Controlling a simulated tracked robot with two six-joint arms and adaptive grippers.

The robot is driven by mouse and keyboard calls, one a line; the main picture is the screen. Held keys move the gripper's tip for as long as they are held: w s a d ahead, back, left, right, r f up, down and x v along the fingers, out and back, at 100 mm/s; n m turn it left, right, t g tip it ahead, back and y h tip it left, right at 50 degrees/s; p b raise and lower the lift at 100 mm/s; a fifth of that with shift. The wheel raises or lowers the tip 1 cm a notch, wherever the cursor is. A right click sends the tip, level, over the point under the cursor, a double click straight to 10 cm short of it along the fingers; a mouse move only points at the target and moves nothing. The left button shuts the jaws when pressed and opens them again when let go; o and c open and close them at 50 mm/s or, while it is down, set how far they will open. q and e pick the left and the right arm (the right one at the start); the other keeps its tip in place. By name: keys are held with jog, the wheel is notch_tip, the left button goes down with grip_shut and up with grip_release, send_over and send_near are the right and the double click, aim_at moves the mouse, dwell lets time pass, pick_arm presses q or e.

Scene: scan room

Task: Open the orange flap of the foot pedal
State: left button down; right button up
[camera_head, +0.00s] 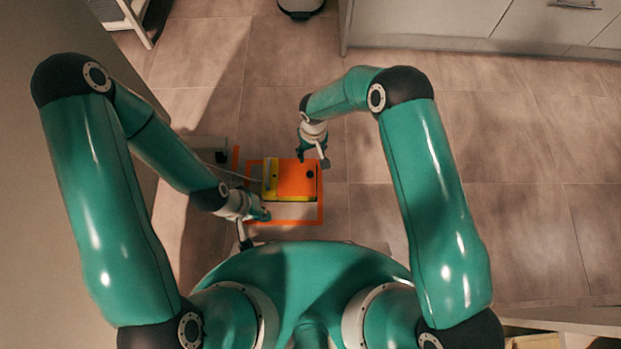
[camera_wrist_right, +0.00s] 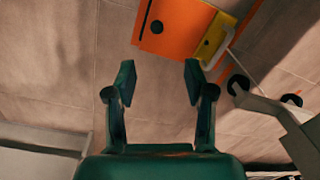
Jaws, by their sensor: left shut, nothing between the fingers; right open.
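My left gripper (camera_head: 262,214) is shut and empty by the pedal's near left corner. I cannot tell if it touches the pedal.
An orange outline (camera_head: 322,205) on the floor surrounds the pedal. A pale cable (camera_head: 222,172) runs left from the pedal towards a wall. White cabinets (camera_head: 430,22) stand at the back right. The tiled floor (camera_head: 530,150) to the right is clear.

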jog(key=f+b, duration=0.2)
jog(key=f, duration=0.4)
jog(key=f+b, duration=0.2)
jog(key=f, duration=0.4)
jog(key=w+f+b, duration=0.1)
jog(key=f+b, duration=0.1)
jog(key=f, duration=0.4)
jog(key=shift+a, duration=0.2)
pick_arm(q)
notch_tip(320, 180, down, 7)
jog(key=shift+f, duration=0.15)
pick_arm(e)
grip_shut()
